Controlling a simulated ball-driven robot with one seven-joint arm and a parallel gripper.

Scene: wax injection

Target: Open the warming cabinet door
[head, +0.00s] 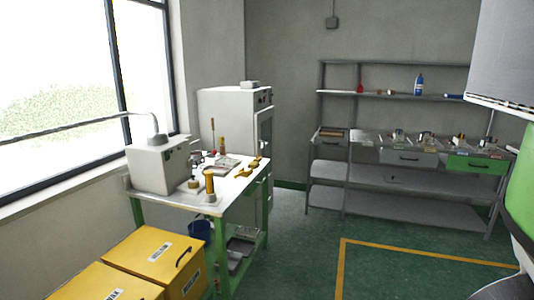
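The warming cabinet is probably the tall, pale grey cabinet (225,112) in the back corner, behind the workbench. Its narrow front faces right and is seen at a steep angle. A control panel (263,98) sits at the top of that front. The cabinet door (265,130) below it seems to have a dark glass pane and looks closed, though the angle and small size make this hard to tell. The workbench hides the cabinet's lower left part. My gripper is not in view.
A green-framed workbench (178,197) with a white machine (158,166) and tools stands before the cabinet. Yellow boxes (150,252) sit at the front left. A metal shelf rack (370,178) lines the back wall. Green floor (305,250) is free in the middle.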

